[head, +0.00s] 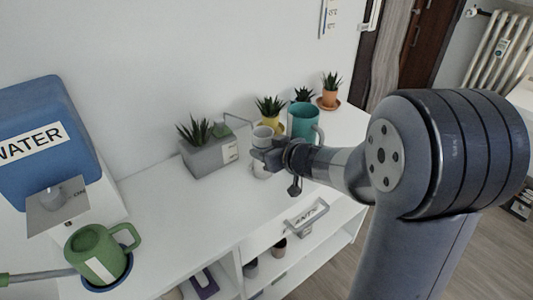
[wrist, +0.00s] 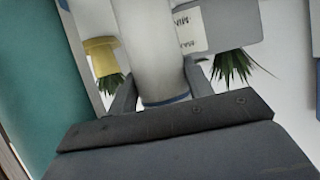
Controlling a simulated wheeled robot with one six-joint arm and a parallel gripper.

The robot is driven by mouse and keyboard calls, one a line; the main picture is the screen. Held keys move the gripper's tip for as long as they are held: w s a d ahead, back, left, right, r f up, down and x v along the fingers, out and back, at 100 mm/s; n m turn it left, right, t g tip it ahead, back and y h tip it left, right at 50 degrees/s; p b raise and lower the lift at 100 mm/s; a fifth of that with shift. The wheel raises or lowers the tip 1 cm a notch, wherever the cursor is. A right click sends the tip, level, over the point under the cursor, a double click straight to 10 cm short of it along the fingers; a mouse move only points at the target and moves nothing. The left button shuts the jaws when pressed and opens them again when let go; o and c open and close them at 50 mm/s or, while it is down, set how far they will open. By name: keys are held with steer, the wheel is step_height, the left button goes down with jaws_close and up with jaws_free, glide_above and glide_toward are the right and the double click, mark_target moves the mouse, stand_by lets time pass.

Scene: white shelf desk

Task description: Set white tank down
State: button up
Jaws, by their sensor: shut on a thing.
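The white tank (head: 263,132) is a pale upright cylinder near the back of the white desk, between the grey planter and the teal mug. My gripper (head: 262,155) reaches it from the right and is shut around its middle. In the wrist view the tank (wrist: 148,45) stands between the two fingers of my gripper (wrist: 160,88), and a bluish band shows at its end. The fingers hide part of the tank. I cannot tell whether its base touches the desk.
A grey planter (head: 209,156) is left of the tank; a teal mug (head: 302,122) is close on its right. Small potted plants (head: 270,108) stand behind. A blue water dispenser (head: 45,150) and green mug (head: 94,250) are at left. Desk surface (head: 190,215) in front is clear.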

steer(key=shift+f, duration=0.15)
steer(key=o, duration=1.2)
steer(key=shift+c, duration=0.2)
steer(key=shift+r, duration=0.25)
steer(key=p+v, duration=0.4)
steer(key=v, duration=0.8)
